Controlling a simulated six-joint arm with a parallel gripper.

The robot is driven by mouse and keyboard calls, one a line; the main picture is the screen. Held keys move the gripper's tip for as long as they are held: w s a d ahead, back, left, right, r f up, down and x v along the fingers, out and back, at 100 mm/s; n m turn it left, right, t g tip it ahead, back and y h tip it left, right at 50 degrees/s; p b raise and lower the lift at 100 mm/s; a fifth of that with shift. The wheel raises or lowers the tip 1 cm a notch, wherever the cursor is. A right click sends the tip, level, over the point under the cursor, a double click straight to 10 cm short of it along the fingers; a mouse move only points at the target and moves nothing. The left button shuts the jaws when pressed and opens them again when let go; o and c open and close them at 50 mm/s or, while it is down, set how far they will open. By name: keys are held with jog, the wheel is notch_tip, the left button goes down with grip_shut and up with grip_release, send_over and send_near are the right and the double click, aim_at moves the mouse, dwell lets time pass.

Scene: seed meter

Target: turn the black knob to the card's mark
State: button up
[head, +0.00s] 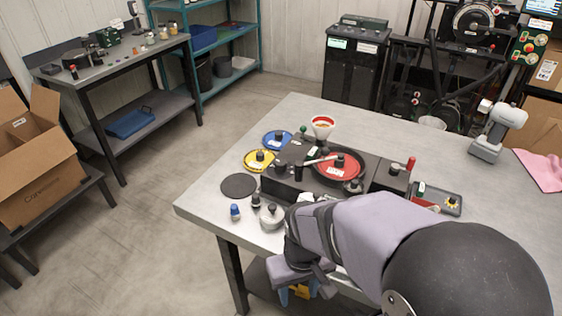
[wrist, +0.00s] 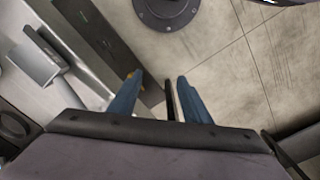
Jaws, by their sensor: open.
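The dark seed meter (head: 290,160) stands on the grey table, with a red disc (head: 323,168) on its top. A black knob (head: 340,160) sits on the red disc, and several smaller dark knobs show along the meter. I cannot tell which knob the task means. No card mark is readable; small white labels are too blurred. My gripper (head: 291,296) hangs beside the table's front edge, below the tabletop and apart from the meter. In the wrist view its two blue fingers (wrist: 159,80) are spread with nothing held between them. My arm hides part of the meter's front.
A blue disc (head: 277,140), a yellow disc (head: 259,160) and a dark disc (head: 239,186) lie left of the meter. A funnel (head: 322,125) stands behind. A small blue-topped piece (head: 235,211) stands near the front edge.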

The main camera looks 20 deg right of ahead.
jog(key=w+a+r+n+t+y+b, duration=0.1)
jog(key=w+a+r+n+b, duration=0.15)
jog(key=w+a, duration=0.3)
jog(key=w+a+r+n+t+y+b, duration=0.1)
jog(key=w+a+n+t+b, duration=0.15)
jog(key=w+a+b, duration=0.35)
notch_tip(320, 180, up, 15)
jog(key=n+g+h+p, duration=0.2)
jog(key=g+p, duration=0.1)
jog(key=p, duration=2)
send_over(281, 162)
jog(key=shift+s+a+r, duration=0.15)
jog(key=shift+s+a, duration=0.05)
jog(key=shift+a, duration=0.25)
jog(key=shift+w+d+g, duration=0.15)
jog(key=shift+d+g, duration=0.1)
jog(key=shift+d, duration=0.25)
jog(key=shift+f+p, duration=1.6)
jog(key=shift+f, duration=2.15)
jog(key=c, duration=1)
